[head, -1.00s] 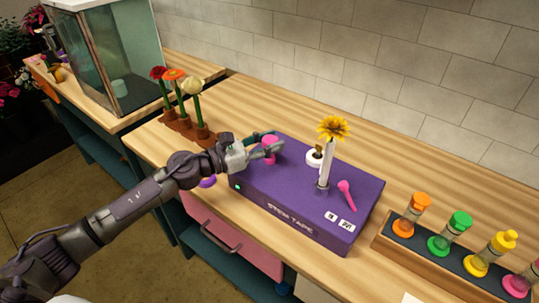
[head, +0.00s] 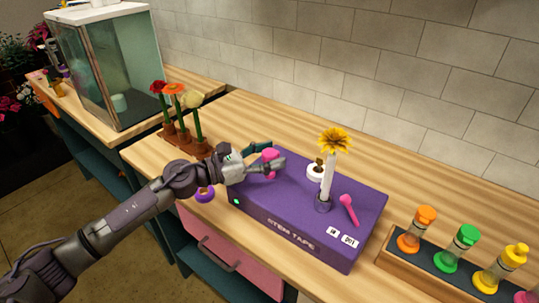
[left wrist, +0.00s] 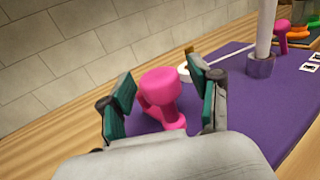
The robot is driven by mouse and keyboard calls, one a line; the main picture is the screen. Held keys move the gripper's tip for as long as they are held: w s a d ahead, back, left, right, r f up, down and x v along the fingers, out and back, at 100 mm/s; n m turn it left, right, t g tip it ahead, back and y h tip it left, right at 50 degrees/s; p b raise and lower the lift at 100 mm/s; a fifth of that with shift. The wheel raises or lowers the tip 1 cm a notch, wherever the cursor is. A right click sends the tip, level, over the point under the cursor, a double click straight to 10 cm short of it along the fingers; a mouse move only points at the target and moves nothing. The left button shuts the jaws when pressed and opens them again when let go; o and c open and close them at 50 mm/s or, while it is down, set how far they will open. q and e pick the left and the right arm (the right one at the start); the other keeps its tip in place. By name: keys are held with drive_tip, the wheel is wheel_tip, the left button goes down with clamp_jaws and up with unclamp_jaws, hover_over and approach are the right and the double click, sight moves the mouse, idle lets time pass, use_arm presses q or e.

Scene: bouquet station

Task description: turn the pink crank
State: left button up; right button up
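The pink crank (head: 270,155) stands on the left end of the purple stem tape box (head: 290,235). Its round knob is uppermost in the left wrist view (left wrist: 160,88). My left gripper (head: 265,157) is at the crank, with one finger on each side of the knob. In the left wrist view the gripper (left wrist: 163,98) is open, with gaps visible between the knob and both fingers. The gripper's palm hides the lower part of the crank. My right gripper is not in view.
A yellow flower (head: 334,140) stands in a holder on the box, beside a white tape roll (head: 316,172) and a pink lever (head: 348,208). Potted flowers (head: 196,122) are behind my left arm. A rack of capped tubes (head: 467,240) is at right.

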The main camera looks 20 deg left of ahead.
use_arm(q)
drive_tip(key=v, duration=1.2)
idle(1.0)
